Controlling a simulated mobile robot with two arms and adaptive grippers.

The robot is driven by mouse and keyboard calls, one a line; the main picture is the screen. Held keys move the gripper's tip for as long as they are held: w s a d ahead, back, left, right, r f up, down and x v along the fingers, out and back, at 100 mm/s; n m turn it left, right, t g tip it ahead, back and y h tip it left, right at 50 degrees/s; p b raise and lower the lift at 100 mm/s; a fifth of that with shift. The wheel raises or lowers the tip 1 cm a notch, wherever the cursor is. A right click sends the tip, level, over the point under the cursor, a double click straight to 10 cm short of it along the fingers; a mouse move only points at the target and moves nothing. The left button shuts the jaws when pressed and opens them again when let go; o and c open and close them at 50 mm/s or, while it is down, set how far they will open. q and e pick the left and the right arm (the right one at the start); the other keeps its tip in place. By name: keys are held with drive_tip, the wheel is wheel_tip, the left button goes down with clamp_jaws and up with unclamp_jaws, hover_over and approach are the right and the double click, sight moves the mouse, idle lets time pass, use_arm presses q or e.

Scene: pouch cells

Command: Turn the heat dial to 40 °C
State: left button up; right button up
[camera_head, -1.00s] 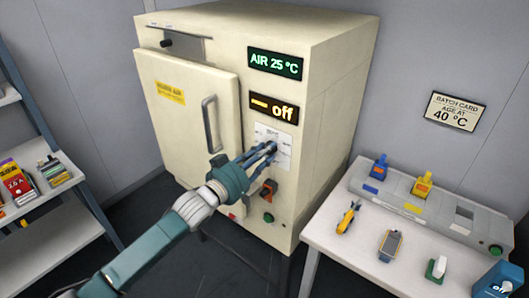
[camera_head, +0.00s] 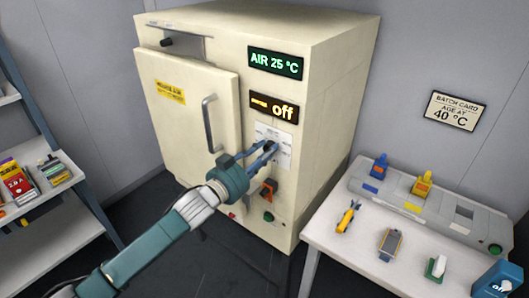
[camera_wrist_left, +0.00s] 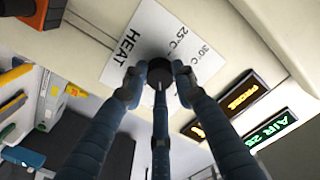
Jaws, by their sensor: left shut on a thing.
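The heat dial (camera_wrist_left: 160,72) is a small dark knob on a white scale plate (camera_wrist_left: 140,42) on the cream oven's front. In the left wrist view the plate reads HEAT, 25 °C and 30 °C; other marks are hidden. My left gripper (camera_head: 268,149) is shut on the dial, its blue fingers around the knob, as the left wrist view also shows (camera_wrist_left: 158,80). A pale line shows on the knob, but I cannot tell the setting. The green display (camera_head: 275,63) reads AIR 25 °C. The amber display (camera_head: 273,108) reads off. My right gripper is out of view.
The oven door (camera_head: 185,105) has a vertical handle left of my gripper. A white table (camera_head: 345,262) with tools stands right; a batch card (camera_head: 455,110) reads age at 40 °C.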

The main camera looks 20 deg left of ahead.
use_arm(q)
drive_tip(key=shift+r, duration=0.3)
drive_tip(key=o, duration=1.2)
drive_tip(key=v, duration=1.2)
drive_tip(key=shift+f, duration=0.1)
